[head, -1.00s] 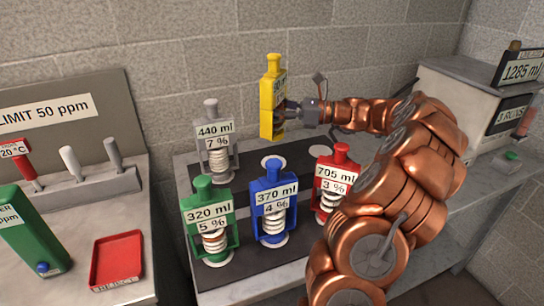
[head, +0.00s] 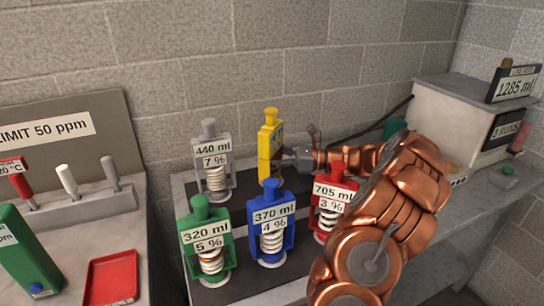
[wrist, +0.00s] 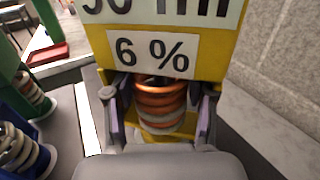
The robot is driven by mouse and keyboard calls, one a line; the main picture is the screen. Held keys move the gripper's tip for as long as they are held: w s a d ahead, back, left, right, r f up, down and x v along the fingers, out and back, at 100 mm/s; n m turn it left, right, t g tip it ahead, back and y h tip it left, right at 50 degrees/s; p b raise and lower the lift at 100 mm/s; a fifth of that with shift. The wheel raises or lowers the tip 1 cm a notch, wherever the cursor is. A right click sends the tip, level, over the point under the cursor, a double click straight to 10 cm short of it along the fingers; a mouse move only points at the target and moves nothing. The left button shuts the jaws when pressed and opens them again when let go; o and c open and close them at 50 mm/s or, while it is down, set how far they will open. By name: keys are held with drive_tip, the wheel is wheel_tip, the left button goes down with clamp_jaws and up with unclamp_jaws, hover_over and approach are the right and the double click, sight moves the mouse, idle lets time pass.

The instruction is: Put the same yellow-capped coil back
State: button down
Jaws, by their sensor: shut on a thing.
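The yellow-capped coil (head: 270,143) is upright above or at the back middle of the dark mat, behind the blue-capped coil (head: 272,222). In the wrist view, its yellow frame (wrist: 210,68) carries a "6 %" label, and orange copper turns (wrist: 160,103) show below. My gripper (head: 287,157) reaches it from the right. In the wrist view, my gripper (wrist: 160,118) has one finger on each side of the coil and is shut on it. The coil's foot is hidden in the head view, so I cannot tell whether it touches the mat.
A grey-capped coil (head: 213,160) stands left of the yellow one. Green-capped (head: 208,240) and red-capped (head: 333,203) coils stand in the front row. A heater box (head: 455,115) is at the right. A red tray (head: 112,279) lies on the left bench.

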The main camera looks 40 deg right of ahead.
drive_tip(key=shift+c, duration=1.9)
unclamp_jaws()
drive_tip(key=shift+f, duration=0.1)
drive_tip(key=shift+s+d, duration=0.15)
drive_tip(key=v, duration=1.1)
drive_tip(key=shift+s+d+b, duration=0.2)
drive_tip(key=shift+d+b, duration=0.05)
drive_tip(key=shift+b, duration=0.05)
